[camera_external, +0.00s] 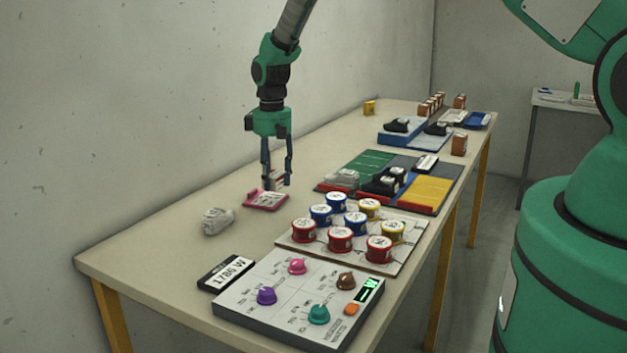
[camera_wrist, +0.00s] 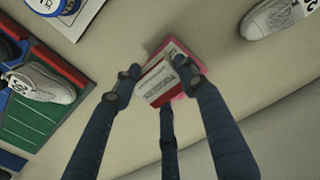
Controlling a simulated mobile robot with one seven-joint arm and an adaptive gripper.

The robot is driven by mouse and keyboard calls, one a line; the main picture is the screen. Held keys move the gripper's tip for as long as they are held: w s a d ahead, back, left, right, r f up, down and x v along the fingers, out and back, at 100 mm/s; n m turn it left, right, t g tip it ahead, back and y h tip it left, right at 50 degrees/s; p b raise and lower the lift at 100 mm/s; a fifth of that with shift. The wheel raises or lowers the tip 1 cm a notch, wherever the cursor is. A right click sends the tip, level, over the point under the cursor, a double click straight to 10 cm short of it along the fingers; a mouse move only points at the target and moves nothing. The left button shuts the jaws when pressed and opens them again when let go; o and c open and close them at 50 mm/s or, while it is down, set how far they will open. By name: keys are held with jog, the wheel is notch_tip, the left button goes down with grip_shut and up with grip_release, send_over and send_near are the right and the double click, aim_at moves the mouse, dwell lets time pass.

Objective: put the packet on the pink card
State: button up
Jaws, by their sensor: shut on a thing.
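My gripper (camera_external: 277,178) points down over the table and is shut on a small white packet with red marks (camera_external: 275,183). In the wrist view the packet (camera_wrist: 155,88) sits between the dark fingers, with dark print on its face. The pink card (camera_external: 262,200) lies on the table just below the gripper. In the wrist view the card (camera_wrist: 181,48) shows behind the packet, which covers part of it. I cannot tell whether the packet touches the card.
A pale shoe (camera_external: 217,221) lies left of the card. A board with several round tins (camera_external: 352,252) and a knob panel (camera_external: 243,299) stand in front. Coloured trays with shoes (camera_external: 430,190) lie to the right. The table behind the card is bare.

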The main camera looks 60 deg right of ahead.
aim_at(274, 188)
jog(key=shift+f, duration=1.85)
jog(key=shift+f, duration=0.15)
jog(key=o, duration=1.2)
jog(key=shift+r, duration=0.2)
jog(key=shift+r, duration=6)
